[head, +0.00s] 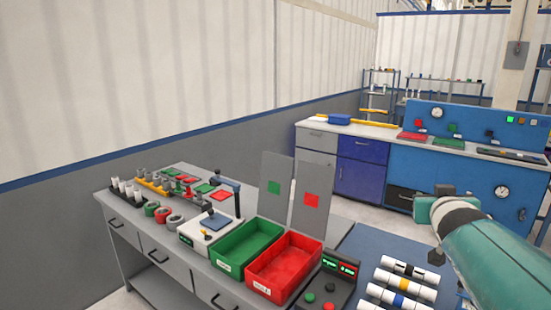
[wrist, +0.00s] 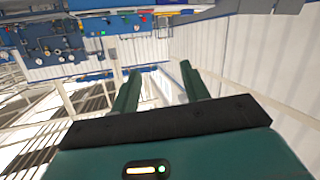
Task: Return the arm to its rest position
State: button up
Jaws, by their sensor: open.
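My gripper (wrist: 159,88) shows in the wrist view with its two green fingers spread apart and nothing between them. It points at open space, with the wall and the blue workbench beyond. In the head view my teal arm reaches in from the right edge, above and to the right of the work table (head: 168,262); the fingers cannot be made out there. White pipes (head: 403,284) with black, yellow and blue bands lie side by side at the lower right, below my arm.
A green bin (head: 232,262) and a red bin (head: 303,258) stand on the work table, with upright grey panels behind them. A control box (head: 325,290) is beside the red bin. A blue workbench (head: 372,179) stands at the back. The air around my gripper looks clear.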

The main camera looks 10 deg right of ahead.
jog(key=s+a+f+n+g+y, duration=0.1)
jog(key=s+a+f+g+y, duration=0.1)
jog(key=s+a+f, duration=0.3)
jog(key=s+a+f+n+g+y, duration=0.1)
jog(key=s+a+f+g+y, duration=0.2)
jog(key=a, duration=1)
jog(key=s+a+f+n+g+y, duration=0.2)
jog(key=s+a+f, duration=0.5)
jog(key=s+a, duration=0.2)
jog(key=shift+s+a+f+g, duration=0.2)
jog(key=shift+f+g, duration=0.05)
jog(key=shift+g, duration=0.15)
jog(key=shift+c, duration=1.1)
jog(key=shift+d, duration=0.2)
